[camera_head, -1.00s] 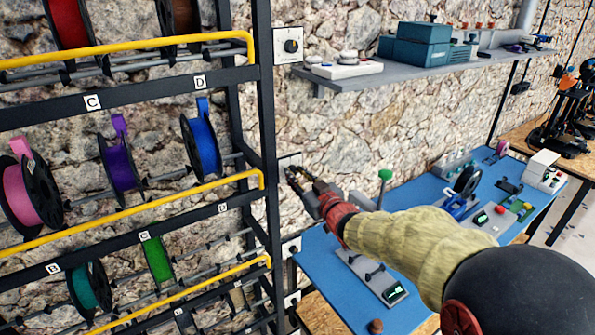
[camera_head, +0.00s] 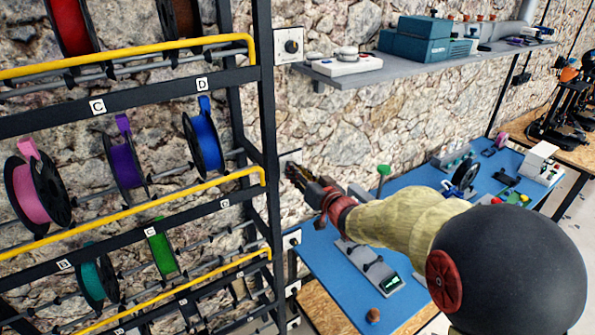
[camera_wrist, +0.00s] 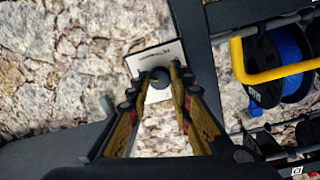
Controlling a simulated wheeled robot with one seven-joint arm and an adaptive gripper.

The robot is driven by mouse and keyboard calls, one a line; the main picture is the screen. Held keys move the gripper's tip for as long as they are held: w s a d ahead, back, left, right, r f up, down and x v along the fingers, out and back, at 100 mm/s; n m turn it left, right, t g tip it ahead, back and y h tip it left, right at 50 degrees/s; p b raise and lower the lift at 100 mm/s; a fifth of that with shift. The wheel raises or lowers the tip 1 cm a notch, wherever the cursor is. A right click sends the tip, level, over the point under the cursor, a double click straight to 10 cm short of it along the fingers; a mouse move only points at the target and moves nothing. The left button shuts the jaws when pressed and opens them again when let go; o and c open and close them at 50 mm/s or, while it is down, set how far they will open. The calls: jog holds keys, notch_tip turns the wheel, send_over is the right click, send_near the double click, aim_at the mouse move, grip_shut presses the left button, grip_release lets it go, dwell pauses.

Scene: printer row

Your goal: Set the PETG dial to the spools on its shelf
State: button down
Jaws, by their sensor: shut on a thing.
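A dial on a pale plate (camera_wrist: 154,62) is fixed beside the rack post. Its black knob (camera_wrist: 158,77) lies between my fingertips in the wrist view. My gripper (camera_wrist: 159,78) is shut on this knob. In the head view my gripper (camera_head: 292,172) reaches the plate (camera_head: 290,158) at the middle shelf and hides the knob. The print on the plate is too small to read. On the shelf beside it hang a pink spool (camera_head: 38,190), a purple spool (camera_head: 124,165) and a blue spool (camera_head: 204,137).
Another dial (camera_head: 291,46) is on the post by the upper shelf. A yellow rail (camera_head: 130,214) fronts the rack. Lower down hang a teal spool (camera_head: 92,275) and a green spool (camera_head: 161,250). A blue bench (camera_head: 322,262) with devices stands right, under a grey wall shelf (camera_head: 400,68).

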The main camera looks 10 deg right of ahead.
jog(key=c, duration=1.6)
grip_release()
jog(key=v, duration=1.2)
